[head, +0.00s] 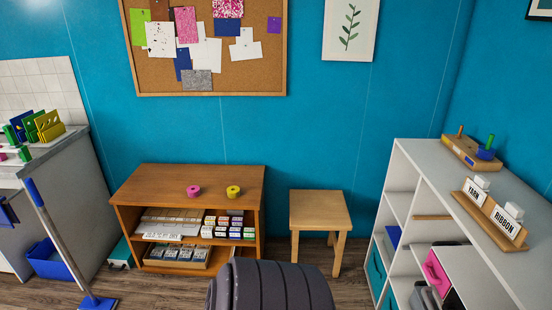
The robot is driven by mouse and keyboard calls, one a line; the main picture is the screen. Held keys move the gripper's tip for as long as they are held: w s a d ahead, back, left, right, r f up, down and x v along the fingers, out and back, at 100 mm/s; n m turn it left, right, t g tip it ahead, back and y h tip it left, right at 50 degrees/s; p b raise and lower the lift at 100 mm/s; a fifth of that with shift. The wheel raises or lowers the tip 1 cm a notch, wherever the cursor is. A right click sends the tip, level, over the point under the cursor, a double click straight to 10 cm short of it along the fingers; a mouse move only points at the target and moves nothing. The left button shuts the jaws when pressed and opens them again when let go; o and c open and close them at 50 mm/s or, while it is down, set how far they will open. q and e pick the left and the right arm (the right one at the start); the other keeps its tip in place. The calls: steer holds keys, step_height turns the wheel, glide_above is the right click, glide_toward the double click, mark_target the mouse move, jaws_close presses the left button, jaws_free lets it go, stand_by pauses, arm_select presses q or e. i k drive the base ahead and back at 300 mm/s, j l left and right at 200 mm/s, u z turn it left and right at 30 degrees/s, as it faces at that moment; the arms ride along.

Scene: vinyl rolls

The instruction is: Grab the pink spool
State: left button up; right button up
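The pink spool (193,190) lies flat on top of a low wooden cabinet (150,180) against the blue wall. Its round centre hole faces up. A yellow spool (233,191) lies a little to its right, apart from it. Neither of my grippers shows in the head view. A dark ribbed part of my own body fills the bottom middle of the picture, well in front of the cabinet.
A wooden stool (320,208) stands right of the cabinet. A white shelf (416,165) on the right holds a peg board (462,150) and YARN and RIBBON signs. A mop (62,245) and blue bucket (55,262) stand at left. Bare floor shows before the stool.

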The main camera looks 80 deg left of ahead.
mark_target(194, 192)
steer(key=u, duration=3.35)
steer(key=i+u, duration=0.1)
steer(key=i, duration=0.15)
